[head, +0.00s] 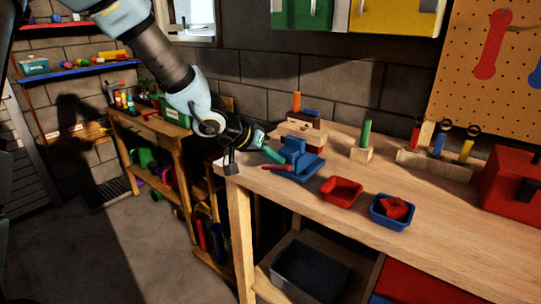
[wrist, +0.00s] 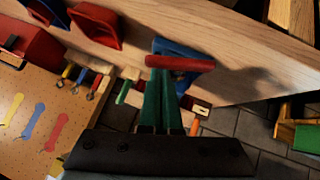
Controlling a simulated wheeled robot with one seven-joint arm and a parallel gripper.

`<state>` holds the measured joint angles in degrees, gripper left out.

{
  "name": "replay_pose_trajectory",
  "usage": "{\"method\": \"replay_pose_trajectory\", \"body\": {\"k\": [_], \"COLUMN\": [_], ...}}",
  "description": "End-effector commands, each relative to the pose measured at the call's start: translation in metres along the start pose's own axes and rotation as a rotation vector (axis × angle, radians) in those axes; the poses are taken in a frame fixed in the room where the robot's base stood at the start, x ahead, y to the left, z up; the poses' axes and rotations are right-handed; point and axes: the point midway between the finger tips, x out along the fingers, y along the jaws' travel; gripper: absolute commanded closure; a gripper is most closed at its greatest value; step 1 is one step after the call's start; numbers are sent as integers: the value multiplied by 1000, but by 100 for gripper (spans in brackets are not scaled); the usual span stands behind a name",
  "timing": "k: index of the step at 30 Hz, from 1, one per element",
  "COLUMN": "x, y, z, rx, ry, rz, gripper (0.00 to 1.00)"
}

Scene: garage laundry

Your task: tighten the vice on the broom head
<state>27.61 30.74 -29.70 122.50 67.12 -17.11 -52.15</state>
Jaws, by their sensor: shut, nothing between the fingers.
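The blue vice (head: 298,158) stands at the left end of the workbench, and partly shows behind my fingers in the wrist view (wrist: 184,52). Its red handle bar (head: 279,167) lies on the near left side and crosses just beyond my fingertips in the wrist view (wrist: 190,63). My gripper (head: 281,159) reaches in from the left with its green fingers together and empty, also in the wrist view (wrist: 162,73). The fingertips are at or very near the bar; I cannot tell whether they touch it. I cannot make out a broom head in the vice.
A red tray (head: 342,191) and a blue tray (head: 387,221) with a red item lie right of the vice on the workbench (head: 448,232). Wooden blocks with coloured tools stand behind, and a red toolbox (head: 510,187) is at right. Floor is open at left.

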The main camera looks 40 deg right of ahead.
Motion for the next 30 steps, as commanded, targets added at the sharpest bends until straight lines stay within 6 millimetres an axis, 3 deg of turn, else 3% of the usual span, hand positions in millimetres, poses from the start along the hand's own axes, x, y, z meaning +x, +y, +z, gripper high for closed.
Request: {"method": "replay_pose_trajectory", "body": {"k": [30], "x": [7], "y": [3], "z": [3], "rx": [55], "ry": [1], "rz": [-57], "gripper": [100]}}
